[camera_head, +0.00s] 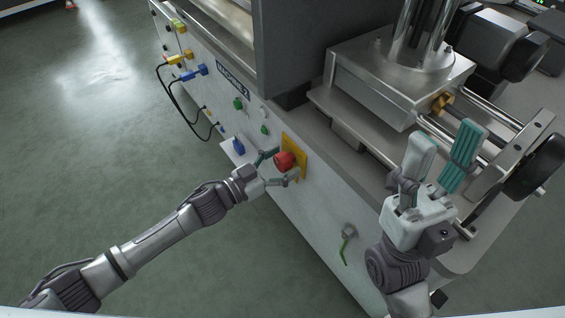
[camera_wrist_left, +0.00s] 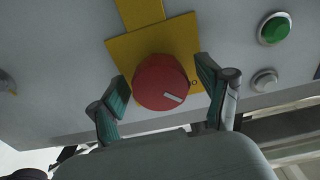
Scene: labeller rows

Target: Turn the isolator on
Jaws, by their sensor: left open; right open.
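The isolator is a round red knob (camera_head: 284,161) on a yellow plate (camera_head: 299,157) on the machine's front panel. In the left wrist view the knob (camera_wrist_left: 161,82) has a short pale mark near its lower right edge, and the yellow plate (camera_wrist_left: 124,48) shows behind it. My left gripper (camera_head: 279,166) is open, with one finger on each side of the knob. In the left wrist view its fingers (camera_wrist_left: 163,88) stand apart around the knob, and I cannot tell whether either touches it. My right gripper (camera_head: 447,150) is open and empty, raised before the machine's metal bed.
The panel (camera_head: 320,212) also carries green buttons (camera_head: 238,103), a blue switch (camera_head: 238,146), cables in coloured plugs (camera_head: 201,70) and a green-handled key or lever (camera_head: 345,243) below right. A metal block with a column (camera_head: 385,85) stands behind my right gripper. The floor at left is clear.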

